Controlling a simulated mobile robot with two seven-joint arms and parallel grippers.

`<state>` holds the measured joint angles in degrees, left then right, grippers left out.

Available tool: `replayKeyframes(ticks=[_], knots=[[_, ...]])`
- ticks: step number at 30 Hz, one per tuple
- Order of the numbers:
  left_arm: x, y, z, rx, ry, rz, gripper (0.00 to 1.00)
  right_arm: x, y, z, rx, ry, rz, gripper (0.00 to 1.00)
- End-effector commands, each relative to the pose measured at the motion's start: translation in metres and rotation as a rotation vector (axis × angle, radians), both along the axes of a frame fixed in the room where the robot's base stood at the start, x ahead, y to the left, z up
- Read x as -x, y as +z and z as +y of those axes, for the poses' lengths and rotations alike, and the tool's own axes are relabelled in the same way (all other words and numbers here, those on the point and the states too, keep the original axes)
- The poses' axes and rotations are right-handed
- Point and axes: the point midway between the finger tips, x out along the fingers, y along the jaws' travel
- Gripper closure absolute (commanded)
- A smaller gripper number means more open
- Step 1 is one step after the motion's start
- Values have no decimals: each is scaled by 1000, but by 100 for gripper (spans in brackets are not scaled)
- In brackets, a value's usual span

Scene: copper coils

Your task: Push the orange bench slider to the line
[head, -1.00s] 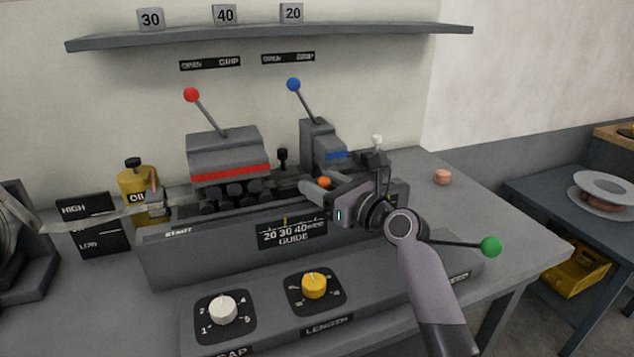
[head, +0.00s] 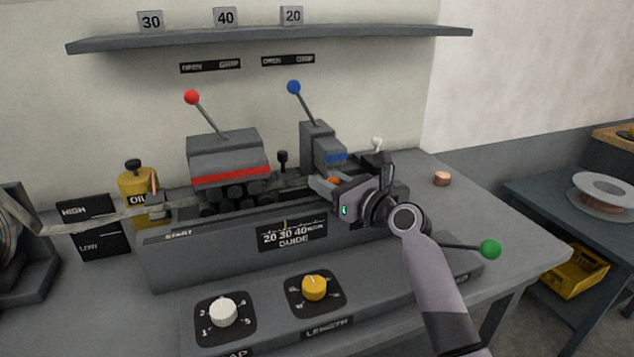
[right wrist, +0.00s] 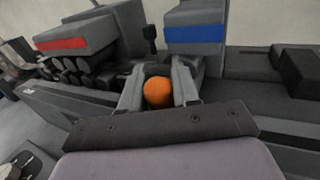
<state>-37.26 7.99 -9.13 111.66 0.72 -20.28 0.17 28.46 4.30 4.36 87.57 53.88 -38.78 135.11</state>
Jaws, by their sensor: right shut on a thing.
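The orange slider knob (right wrist: 158,92) sits between the two fingers of my right gripper (right wrist: 160,98) in the right wrist view. In the head view the orange knob (head: 334,181) shows just beyond the fingers of the right gripper (head: 328,186), in front of the blue-striped block (head: 326,150). My right gripper is shut on the knob. A guide plate (head: 290,236) with 20, 30 and 40 marks is on the bench front, to the left of the gripper. The slider's base and track are partly hidden by my gripper. My left gripper is not in view.
A red-striped block (head: 228,158) with rollers stands to the left. A green-ball lever (head: 489,249) sticks out to the right of my arm. White (head: 223,311) and yellow (head: 315,287) knobs are on the front panel. A small copper piece (head: 442,178) lies at the back right.

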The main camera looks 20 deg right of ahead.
Motion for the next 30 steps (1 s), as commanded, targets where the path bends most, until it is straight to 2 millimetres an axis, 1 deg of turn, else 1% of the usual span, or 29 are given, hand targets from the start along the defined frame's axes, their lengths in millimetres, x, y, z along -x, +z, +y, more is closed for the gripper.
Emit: replayKeyframes(ticks=[1, 3, 12, 13, 14, 15, 25, 30], knots=[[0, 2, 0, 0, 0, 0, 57, 0, 0, -9, 3, -5, 1, 100], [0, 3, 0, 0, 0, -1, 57, 0, 0, -15, 3, -4, 1, 100], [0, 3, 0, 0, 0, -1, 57, 0, -1, -16, 2, -3, -1, 100], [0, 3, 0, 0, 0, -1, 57, 0, -1, -16, 2, -3, -1, 63], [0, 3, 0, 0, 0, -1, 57, 0, -1, -16, 2, -3, -1, 53], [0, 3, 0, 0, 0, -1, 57, 0, -1, -16, 1, -3, 0, 47], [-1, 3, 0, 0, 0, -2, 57, 2, 0, -17, 0, -2, -1, 47], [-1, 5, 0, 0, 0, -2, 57, 16, 0, -24, 0, -4, -1, 47]])
